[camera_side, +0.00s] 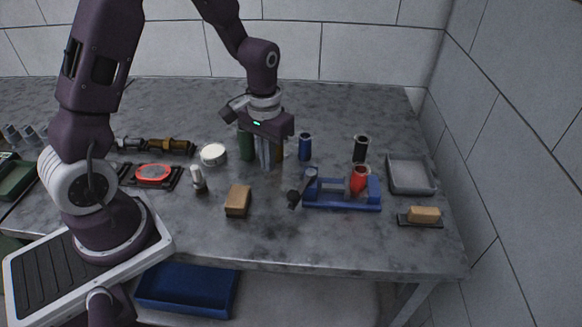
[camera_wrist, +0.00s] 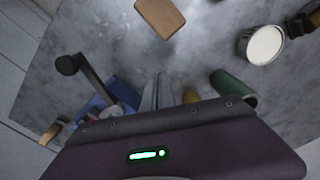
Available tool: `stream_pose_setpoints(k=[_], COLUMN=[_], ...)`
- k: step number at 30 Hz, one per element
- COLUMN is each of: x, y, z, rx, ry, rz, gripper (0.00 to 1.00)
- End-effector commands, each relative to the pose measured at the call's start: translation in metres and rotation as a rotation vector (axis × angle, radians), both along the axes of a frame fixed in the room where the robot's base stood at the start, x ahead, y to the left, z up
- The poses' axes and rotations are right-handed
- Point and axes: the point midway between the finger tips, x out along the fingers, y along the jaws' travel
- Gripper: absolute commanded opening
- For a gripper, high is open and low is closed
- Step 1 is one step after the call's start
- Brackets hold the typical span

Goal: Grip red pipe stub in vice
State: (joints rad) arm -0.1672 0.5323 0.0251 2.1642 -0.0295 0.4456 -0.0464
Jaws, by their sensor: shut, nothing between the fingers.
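The red pipe stub (camera_side: 358,180) stands upright at the blue vice (camera_side: 340,202), between or just above its jaws at the right part. I cannot tell whether the jaws touch it. The vice's dark handle (camera_side: 293,198) sticks out to the left and shows large in the wrist view (camera_wrist: 68,65). In the wrist view the vice (camera_wrist: 124,92) is partly hidden behind my gripper. My gripper (camera_side: 267,163) is shut and empty, pointing down behind and left of the vice, apart from it. Its fingers also show in the wrist view (camera_wrist: 158,88).
Near my gripper stand a green cylinder (camera_side: 246,146), a brass-coloured cylinder (camera_side: 280,152) and a blue cylinder (camera_side: 305,147). A black cylinder (camera_side: 360,149) and a grey tray (camera_side: 410,176) are to the right. A wooden block (camera_side: 238,201) lies in front.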

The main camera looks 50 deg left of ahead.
Motion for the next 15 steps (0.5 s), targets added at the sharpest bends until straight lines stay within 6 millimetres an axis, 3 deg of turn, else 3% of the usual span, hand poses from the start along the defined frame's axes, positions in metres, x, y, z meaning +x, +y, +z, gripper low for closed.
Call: stream_pose_setpoints(k=[15], x=[0.011], y=[0.010], z=[0.000], rx=[0.000], ry=[-0.001], rz=[0.000], gripper=[0.00])
